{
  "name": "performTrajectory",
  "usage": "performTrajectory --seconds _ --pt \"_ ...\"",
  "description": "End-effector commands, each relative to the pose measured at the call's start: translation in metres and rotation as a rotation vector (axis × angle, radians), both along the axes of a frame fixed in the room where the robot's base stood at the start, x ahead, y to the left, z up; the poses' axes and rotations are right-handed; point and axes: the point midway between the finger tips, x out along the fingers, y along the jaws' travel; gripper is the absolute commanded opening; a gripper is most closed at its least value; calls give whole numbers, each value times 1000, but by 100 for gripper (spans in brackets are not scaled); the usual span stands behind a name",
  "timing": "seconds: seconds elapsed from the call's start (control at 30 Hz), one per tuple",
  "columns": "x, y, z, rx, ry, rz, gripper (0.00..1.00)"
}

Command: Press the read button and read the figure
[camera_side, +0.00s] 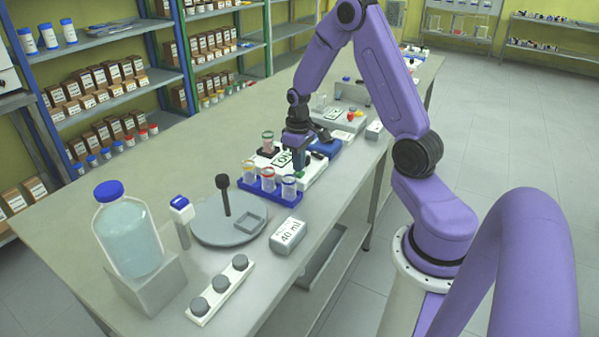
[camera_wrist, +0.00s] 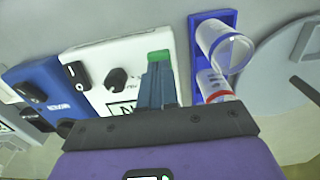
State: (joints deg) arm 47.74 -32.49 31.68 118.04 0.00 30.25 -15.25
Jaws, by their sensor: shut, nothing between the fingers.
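A white instrument (camera_wrist: 125,52) fills the middle of the wrist view. It has a black knob (camera_wrist: 117,79), a small display (camera_wrist: 122,108) partly hidden by my gripper's mount, and a green button (camera_wrist: 158,55). In the side view the instrument's display (camera_side: 285,159) has a dark green mark; no figure can be read. My gripper (camera_wrist: 157,66) is shut and empty, with its fingertips at the green button, covering part of it. I cannot tell whether they touch it.
A blue rack (camera_side: 270,193) with several vials stands close beside the instrument. A blue device (camera_side: 325,147) is on its other side. A round grey plate (camera_side: 228,222), a 40 ml box (camera_side: 286,236) and a large blue-capped bottle (camera_side: 128,235) stand nearer the camera. Bare bench lies left of them.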

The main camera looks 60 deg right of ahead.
Motion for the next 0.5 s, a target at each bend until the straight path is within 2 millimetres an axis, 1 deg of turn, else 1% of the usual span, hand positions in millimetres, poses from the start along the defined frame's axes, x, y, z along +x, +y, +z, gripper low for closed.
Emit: performTrajectory --seconds 0.33,0.5 --pt "0 0 -13 0 2 0 0" --pt "0 0 -8 0 -1 0 0"
